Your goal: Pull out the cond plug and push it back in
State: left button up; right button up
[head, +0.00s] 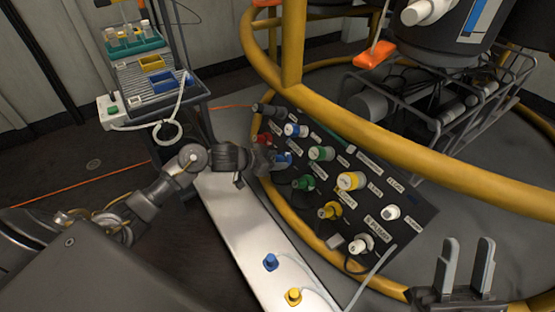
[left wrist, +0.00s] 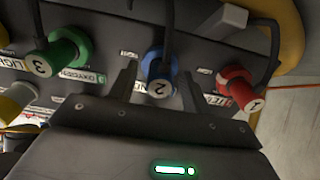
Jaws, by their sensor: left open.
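A blue plug marked 2 (left wrist: 160,78), with a dark cable, stands at the panel in the left wrist view. The label behind it is partly hidden by my finger, with only "ND" legible. My left gripper (left wrist: 157,92) is open, with one finger on each side of this plug; I cannot tell whether they touch it. In the head view my left gripper (head: 266,159) is at the panel's left edge, beside the blue plug (head: 283,160). My right gripper (head: 467,268) is open and empty at the lower right.
A green plug marked 3 (left wrist: 62,52) and a red plug marked 1 (left wrist: 238,86) flank the blue plug. The dark panel (head: 412,238) bears several other coloured connectors. A yellow ring rail (head: 385,150) curves over it. A white bench (head: 235,222) holds blue and yellow pieces.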

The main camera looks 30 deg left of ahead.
pick_arm(q)
jog(key=shift+p, duration=0.45)
dwell(0.7)
jog(key=shift+p, duration=0.5)
jog(key=shift+c, duration=0.2)
grip_shut()
jog(key=shift+r, duration=0.1)
